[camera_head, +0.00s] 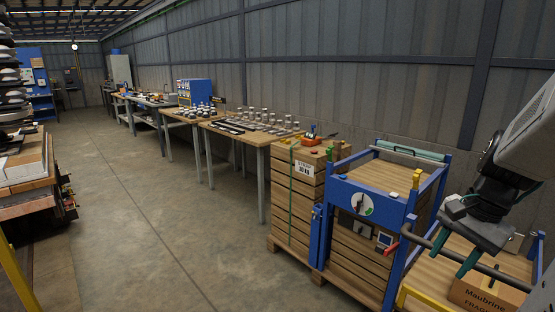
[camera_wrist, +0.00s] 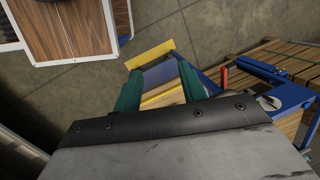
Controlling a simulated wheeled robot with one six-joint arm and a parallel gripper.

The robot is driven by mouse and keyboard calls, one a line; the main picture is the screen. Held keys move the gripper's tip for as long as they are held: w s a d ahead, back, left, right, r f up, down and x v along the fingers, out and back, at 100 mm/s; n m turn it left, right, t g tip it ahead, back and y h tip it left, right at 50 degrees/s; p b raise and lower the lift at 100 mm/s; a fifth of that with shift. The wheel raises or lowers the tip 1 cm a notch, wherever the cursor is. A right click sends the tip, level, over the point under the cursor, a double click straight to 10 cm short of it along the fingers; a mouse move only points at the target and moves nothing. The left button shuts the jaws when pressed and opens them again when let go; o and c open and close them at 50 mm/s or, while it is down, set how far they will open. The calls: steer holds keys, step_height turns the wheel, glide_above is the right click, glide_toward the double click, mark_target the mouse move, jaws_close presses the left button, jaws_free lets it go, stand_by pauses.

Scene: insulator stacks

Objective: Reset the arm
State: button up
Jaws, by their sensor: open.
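My gripper (camera_head: 482,262) shows at the right edge of the head view, with its two green fingers apart and nothing between them. It hangs from my grey and black arm, in front of a wooden surface with blue posts. In the wrist view my gripper (camera_wrist: 165,88) also has its green fingers spread and empty. Past the fingertips a yellow strip and part of a blue frame show, with concrete floor beyond. I cannot tell the exact gap between the fingers and the surface below.
A cardboard box (camera_head: 488,296) lies below my gripper. A blue-framed cart (camera_head: 367,203) with a round dial stands to its left, beside a crate stack (camera_head: 297,200). Workbenches (camera_head: 250,137) with insulator parts line the wall. Stacked goods (camera_head: 25,165) stand far left. The floor (camera_head: 140,200) between is clear.

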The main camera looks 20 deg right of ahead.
steer(key=a+r+n+h, duration=0.1)
steer(key=a+r+n, duration=0.1)
steer(key=a+n, duration=0.6)
steer(key=s+a+r+n, duration=0.1)
steer(key=a+r+n, duration=0.1)
steer(key=a+n, duration=0.5)
steer(key=a, duration=0.6)
steer(key=shift+n+h, duration=0.4)
